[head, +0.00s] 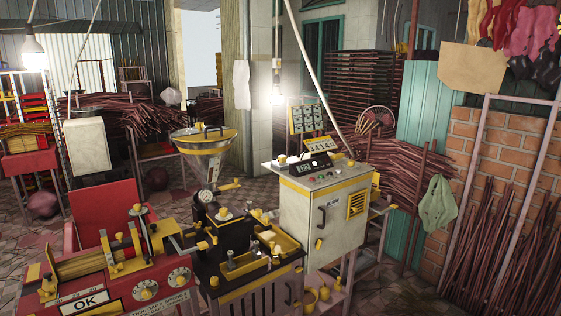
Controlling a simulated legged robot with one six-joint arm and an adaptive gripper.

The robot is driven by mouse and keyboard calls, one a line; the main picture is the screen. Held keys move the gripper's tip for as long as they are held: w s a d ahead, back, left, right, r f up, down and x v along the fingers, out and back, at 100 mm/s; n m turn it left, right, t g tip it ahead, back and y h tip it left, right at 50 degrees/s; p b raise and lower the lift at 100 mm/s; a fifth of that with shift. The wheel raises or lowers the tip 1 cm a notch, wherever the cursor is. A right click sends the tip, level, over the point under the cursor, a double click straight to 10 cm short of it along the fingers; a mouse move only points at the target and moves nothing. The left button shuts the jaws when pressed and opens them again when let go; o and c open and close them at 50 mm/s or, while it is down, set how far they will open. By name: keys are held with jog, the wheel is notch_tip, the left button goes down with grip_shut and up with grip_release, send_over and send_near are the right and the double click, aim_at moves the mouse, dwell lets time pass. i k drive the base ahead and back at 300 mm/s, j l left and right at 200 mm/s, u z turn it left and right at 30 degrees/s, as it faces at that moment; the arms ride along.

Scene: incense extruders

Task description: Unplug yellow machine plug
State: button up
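I cannot make out a plug or a socket for certain at this size. A grey-white control cabinet (318,222) with yellow trim, a side handle and a yellow vent stands right of the middle. A black machine with yellow trays (262,246) stands just left of it, and its lower edge is cut off by the frame. A red machine (122,283) with yellow parts, dials and an "OK" label fills the lower left. My gripper does not show in the head view, so its state and place are hidden.
Bundles of dark red sticks (388,172) lie behind the cabinet, and more lean on the brick wall (478,150) at right. Tiled floor (400,290) shows at the lower right.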

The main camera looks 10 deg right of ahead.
aim_at(282, 159)
jog(key=i+l, duration=0.1)
jog(key=i, duration=0.4)
jog(key=i+l+u, duration=0.1)
jog(key=i, duration=0.4)
jog(key=i+l, duration=0.1)
jog(key=i, duration=0.4)
jog(key=i+l+u, duration=0.1)
jog(key=i, duration=0.4)
jog(key=i+l, duration=0.2)
jog(key=i, duration=0.3)
jog(key=i+u, duration=0.05)
